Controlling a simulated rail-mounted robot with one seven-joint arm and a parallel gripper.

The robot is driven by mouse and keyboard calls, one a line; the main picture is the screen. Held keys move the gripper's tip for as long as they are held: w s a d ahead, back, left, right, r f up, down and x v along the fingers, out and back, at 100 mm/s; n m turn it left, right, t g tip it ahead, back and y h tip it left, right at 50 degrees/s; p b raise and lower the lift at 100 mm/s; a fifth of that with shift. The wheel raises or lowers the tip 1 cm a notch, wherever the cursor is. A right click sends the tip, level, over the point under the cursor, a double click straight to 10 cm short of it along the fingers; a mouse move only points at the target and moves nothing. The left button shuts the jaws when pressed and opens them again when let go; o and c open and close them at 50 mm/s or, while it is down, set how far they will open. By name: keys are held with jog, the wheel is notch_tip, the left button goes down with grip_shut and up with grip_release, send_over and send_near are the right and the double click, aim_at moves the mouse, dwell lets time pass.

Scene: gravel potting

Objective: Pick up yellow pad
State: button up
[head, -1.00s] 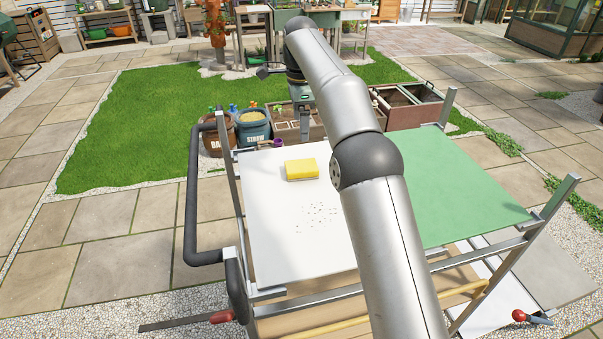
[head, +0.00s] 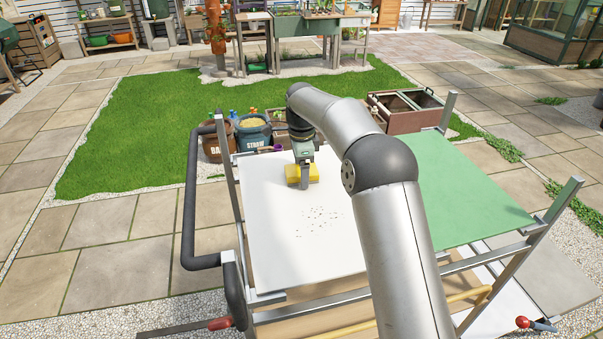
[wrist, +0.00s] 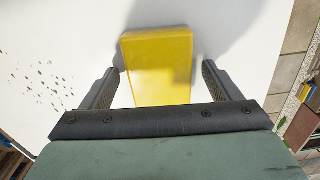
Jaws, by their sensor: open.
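The yellow pad (head: 312,176) lies on the white board (head: 270,225) of the cart, near its far edge. It also shows in the wrist view (wrist: 158,62), with its near end hidden behind my gripper's body. My gripper (head: 304,184) is over the pad in the head view and hides part of it. In the wrist view my gripper (wrist: 160,78) is open, with one finger on each side of the pad and a gap on both sides. I cannot tell how far the fingertips are above the board.
Small dark specks (head: 318,218) are scattered on the white board in front of the pad. A green board (head: 465,195) lies to the right. Metal posts (head: 226,170) rise at the cart's corners. A straw bucket (head: 253,135) stands beyond the far edge.

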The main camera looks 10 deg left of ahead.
jog(key=c, duration=1.1)
jog(key=shift+r, duration=0.65)
jog(key=s+d+r+b, duration=0.2)
jog(key=s+r, duration=0.3)
jog(key=s, duration=0.1)
jog(key=s+d+r+b, duration=0.2)
jog(key=s+r, duration=0.4)
jog(key=s, duration=0.1)
jog(key=shift+d+r, duration=0.3)
jog(key=shift+s, duration=0.1)
